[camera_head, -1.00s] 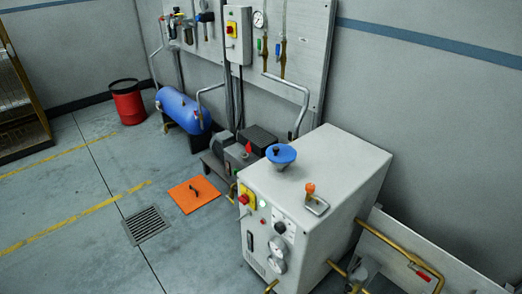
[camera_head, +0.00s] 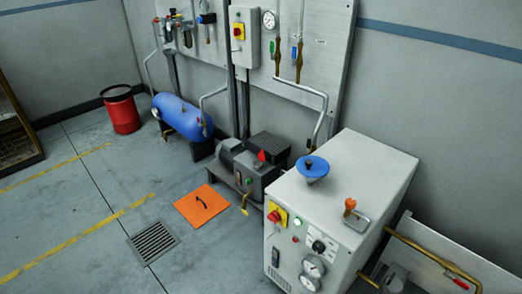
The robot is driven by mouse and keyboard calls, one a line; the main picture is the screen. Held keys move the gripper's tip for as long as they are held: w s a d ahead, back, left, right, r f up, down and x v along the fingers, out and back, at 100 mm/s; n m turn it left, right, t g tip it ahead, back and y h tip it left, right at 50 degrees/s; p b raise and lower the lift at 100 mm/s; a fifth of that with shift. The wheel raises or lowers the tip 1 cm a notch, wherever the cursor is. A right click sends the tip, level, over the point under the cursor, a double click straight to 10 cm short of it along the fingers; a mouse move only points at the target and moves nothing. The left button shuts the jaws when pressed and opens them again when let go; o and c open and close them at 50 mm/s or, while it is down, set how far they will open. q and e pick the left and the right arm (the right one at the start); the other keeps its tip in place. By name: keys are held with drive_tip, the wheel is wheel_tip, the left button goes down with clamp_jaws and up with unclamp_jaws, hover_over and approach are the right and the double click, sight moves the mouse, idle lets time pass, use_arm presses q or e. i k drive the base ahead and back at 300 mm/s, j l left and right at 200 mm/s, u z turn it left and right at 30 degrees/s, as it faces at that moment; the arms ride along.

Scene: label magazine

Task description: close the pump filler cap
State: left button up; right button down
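A dark grey pump with a motor (camera_head: 232,157) sits on a low base on the floor, behind and left of a light grey cabinet. A small red part (camera_head: 262,156) stands up on top of the pump. I cannot tell whether it is the filler cap, or whether it is open or closed. A brass tap (camera_head: 244,207) hangs low at the pump's front. A blue round, funnel-like part (camera_head: 313,168) with a dark knob sits on the cabinet top. Neither gripper is in view.
An orange floor plate (camera_head: 201,207), a floor grate (camera_head: 153,242), a blue tank (camera_head: 181,116) and a red drum (camera_head: 121,112) stand left. The floor at lower left is clear.

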sight(261, 156)
drive_tip(key=j, duration=1.55)
drive_tip(key=i+j, duration=0.4)
drive_tip(key=i+j+u, duration=0.1)
drive_tip(key=i+j, duration=0.25)
drive_tip(key=i, duration=0.3)
